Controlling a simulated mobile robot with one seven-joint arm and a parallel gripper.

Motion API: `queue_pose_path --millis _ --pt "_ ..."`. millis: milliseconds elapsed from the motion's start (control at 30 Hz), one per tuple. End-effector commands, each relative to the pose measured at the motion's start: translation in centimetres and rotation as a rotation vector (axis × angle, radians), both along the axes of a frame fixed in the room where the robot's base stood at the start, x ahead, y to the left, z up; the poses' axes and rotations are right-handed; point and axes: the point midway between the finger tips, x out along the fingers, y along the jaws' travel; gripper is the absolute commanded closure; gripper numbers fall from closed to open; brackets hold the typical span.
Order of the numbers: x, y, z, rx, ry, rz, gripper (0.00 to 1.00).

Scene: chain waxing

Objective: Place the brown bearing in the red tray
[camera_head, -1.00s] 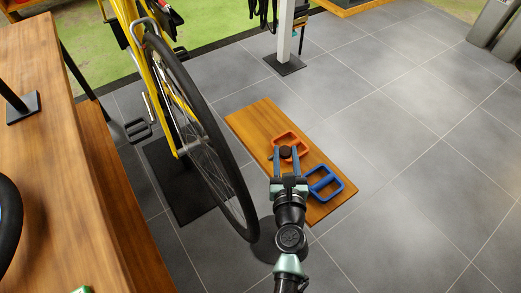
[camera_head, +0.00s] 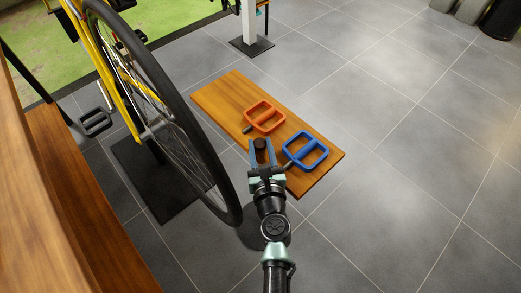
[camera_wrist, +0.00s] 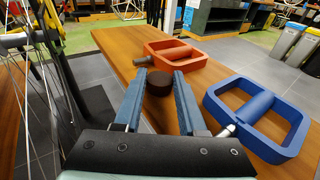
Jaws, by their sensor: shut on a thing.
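The brown bearing (camera_head: 260,145) is a small dark round piece between my fingertips. It also shows in the wrist view (camera_wrist: 159,83). My gripper (camera_head: 262,150) is shut on it, above the near part of a wooden board (camera_head: 215,95). Its height over the board is hard to tell. An orange-red pedal-shaped frame (camera_head: 264,117) with two openings and a short axle lies on the board just beyond the bearing, and in the wrist view (camera_wrist: 176,54). I see no other red thing that looks like a tray.
A blue pedal (camera_head: 305,151) lies on the board right of my gripper. A yellow bicycle's wheel (camera_head: 215,180) stands close on the left. A wooden bench (camera_head: 75,180) is at the far left. A white post (camera_head: 249,25) stands behind.

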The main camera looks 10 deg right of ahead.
Motion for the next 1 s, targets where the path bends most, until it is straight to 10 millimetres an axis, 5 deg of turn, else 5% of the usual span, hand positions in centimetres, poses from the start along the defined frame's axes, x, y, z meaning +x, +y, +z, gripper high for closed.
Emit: queue_pose_path --millis 333,367,500,900,1000 --pt "0.0 0.0 -0.4 0.0 0.0 0.0 1.0" --pt "0.0 0.0 -0.2 0.0 0.0 0.0 0.55" --pt "0.0 0.0 -0.2 0.0 0.0 0.0 0.3" --pt "0.0 0.0 0.5 0.0 0.0 0.0 0.3" --pt "-1.3 0.0 0.3 0.001 0.002 -0.001 0.3"
